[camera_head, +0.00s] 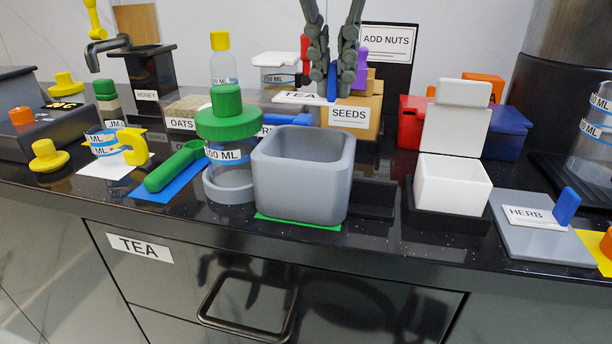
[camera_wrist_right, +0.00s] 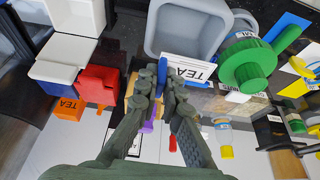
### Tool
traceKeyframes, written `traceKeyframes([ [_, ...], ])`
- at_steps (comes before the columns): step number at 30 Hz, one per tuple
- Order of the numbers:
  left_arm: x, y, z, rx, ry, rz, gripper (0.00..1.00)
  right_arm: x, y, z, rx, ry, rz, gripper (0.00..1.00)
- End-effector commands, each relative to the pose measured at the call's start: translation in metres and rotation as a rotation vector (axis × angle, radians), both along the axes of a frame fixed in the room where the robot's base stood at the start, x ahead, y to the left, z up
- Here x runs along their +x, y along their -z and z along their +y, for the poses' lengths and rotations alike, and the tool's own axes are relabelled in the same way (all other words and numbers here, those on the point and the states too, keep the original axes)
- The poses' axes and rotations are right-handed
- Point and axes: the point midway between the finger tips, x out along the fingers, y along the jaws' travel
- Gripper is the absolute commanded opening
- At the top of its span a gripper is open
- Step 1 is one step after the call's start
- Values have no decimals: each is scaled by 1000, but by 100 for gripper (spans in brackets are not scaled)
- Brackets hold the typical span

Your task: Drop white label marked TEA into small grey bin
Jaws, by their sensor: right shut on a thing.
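The white TEA label (camera_head: 300,97) has an upright blue grip tab (camera_head: 332,85). My right gripper (camera_head: 332,76) comes down from the top and is shut on that tab, holding the label behind the grey bin. The label also shows in the right wrist view (camera_wrist_right: 188,69), with the fingers (camera_wrist_right: 162,76) around its tab. The small grey bin (camera_head: 303,187) stands open on a green mat near the counter's front edge; its visible interior is empty. It also shows in the right wrist view (camera_wrist_right: 190,49). My left gripper is not in view.
A green-lidded jar (camera_head: 229,150) stands close left of the bin. A white open box (camera_head: 450,187) is to its right, with dark counter between. The SEEDS box (camera_head: 351,117) is behind the bin. Another TEA sign (camera_head: 140,247) is on the drawer front.

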Motion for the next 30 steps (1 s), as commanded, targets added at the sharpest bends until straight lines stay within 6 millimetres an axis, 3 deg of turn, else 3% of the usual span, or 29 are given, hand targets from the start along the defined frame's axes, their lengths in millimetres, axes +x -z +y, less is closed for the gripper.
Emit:
traceKeyframes([
  [3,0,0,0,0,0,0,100,0,0,0,0,0,0,0],
  [4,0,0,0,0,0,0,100,0,0,0,0,0,0,8],
  [10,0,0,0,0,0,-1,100,0,0,0,0,0,0,31],
  [20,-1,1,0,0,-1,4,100,-1,-3,0,0,0,-1,31],
  [25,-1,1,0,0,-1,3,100,-9,-25,2,1,0,-4,31],
  [30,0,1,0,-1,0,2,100,-23,-60,4,1,1,-7,31],
])
